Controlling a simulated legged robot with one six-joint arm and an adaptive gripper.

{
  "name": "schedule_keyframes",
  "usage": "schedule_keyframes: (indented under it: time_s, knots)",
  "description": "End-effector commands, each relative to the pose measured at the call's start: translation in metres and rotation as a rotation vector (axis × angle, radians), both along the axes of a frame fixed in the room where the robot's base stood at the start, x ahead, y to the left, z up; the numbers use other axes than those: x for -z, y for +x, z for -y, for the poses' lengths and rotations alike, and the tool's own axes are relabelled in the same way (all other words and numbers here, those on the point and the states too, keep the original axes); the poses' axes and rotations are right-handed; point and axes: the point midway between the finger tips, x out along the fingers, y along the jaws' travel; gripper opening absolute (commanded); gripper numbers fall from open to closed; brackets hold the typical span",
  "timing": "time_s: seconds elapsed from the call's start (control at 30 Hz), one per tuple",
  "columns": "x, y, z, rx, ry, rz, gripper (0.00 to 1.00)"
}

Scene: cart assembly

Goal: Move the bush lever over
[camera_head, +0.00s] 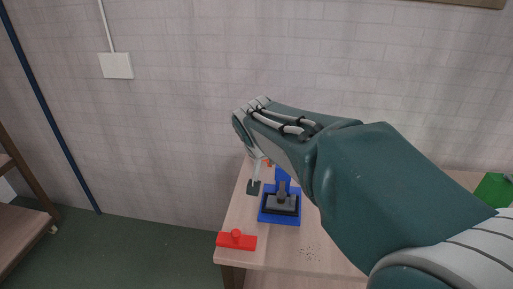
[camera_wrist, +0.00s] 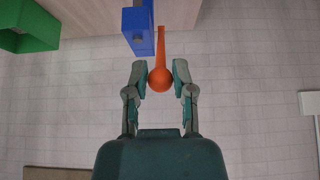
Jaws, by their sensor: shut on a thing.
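The bush lever is an orange rod (camera_wrist: 161,44) ending in a round orange knob (camera_wrist: 160,82), seen in the wrist view beside a blue fixture (camera_wrist: 138,30). My gripper (camera_wrist: 160,70) is shut on the knob, with one finger on each side. In the head view the blue fixture (camera_head: 266,215) stands on the table, with a dark grey block (camera_head: 282,203) in it. Only a small orange bit of the lever (camera_head: 267,162) shows there. My arm hides the rest of the lever and most of my gripper.
A red part with a round knob (camera_head: 237,241) lies at the wooden table's (camera_head: 275,254) front left corner. A green bin (camera_head: 493,189) stands at the right, and it also shows in the wrist view (camera_wrist: 28,28). A brick wall (camera_head: 180,120) rises behind.

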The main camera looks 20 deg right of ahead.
Motion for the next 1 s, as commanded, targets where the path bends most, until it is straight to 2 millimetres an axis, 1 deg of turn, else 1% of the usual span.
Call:
schedule_keyframes:
  time_s: [0.63,1.0]
  knots:
    - [0.03,-0.021,-0.015,-0.003,0.002,-0.001,0.05]
    - [0.031,-0.022,-0.015,-0.001,0.001,-0.001,0.04]
